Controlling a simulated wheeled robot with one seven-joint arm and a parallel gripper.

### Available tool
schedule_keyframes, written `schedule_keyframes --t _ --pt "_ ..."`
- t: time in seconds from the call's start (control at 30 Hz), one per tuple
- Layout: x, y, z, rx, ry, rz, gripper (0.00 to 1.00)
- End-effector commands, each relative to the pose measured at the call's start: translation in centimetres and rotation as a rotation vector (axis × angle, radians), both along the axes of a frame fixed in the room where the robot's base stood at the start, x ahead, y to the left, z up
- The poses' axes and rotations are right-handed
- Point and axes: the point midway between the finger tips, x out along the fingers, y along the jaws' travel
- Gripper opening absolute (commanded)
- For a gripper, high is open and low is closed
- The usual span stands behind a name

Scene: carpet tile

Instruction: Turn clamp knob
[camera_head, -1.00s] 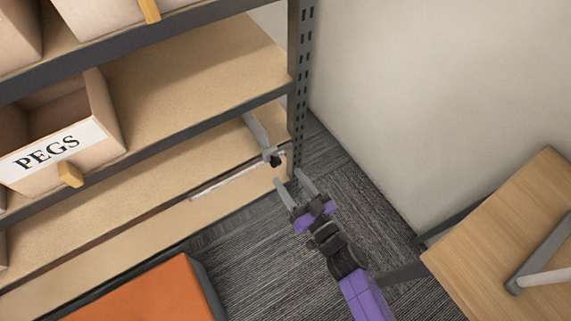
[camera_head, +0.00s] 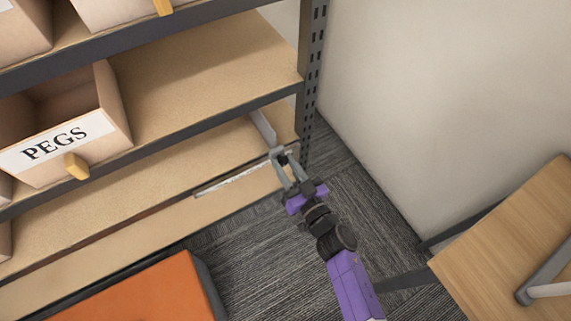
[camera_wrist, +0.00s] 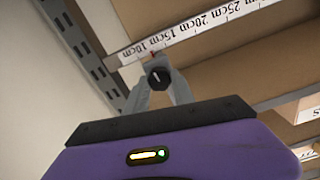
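The clamp's black knob (camera_wrist: 158,77) shows in the middle of the wrist view, in front of a ruler strip at the shelf edge. The grey clamp bar (camera_head: 263,127) runs back over the lower shelf in the head view. My gripper (camera_head: 280,155) reaches the knob at the shelf's right end. In the wrist view, its two grey fingers (camera_wrist: 160,84) lie one on each side of the knob. I cannot tell whether they touch it. In the head view the fingertips partly hide the knob.
A dark slotted rack post (camera_head: 310,80) stands just right of the clamp, with the wall beyond. A box labelled PEGS (camera_head: 60,140) sits on the shelf above. An orange-topped object (camera_head: 150,295) is at the bottom left; a wooden table (camera_head: 510,240) is at the right.

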Motion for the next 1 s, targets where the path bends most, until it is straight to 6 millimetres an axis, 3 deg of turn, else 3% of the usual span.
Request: schedule_keyframes --t 0.47,1.0 --pt "0.02 -0.04 0.02 -0.056 -0.039 0.0 0.0" --pt "0.0 0.02 -0.01 -0.429 -0.291 -0.003 0.0"
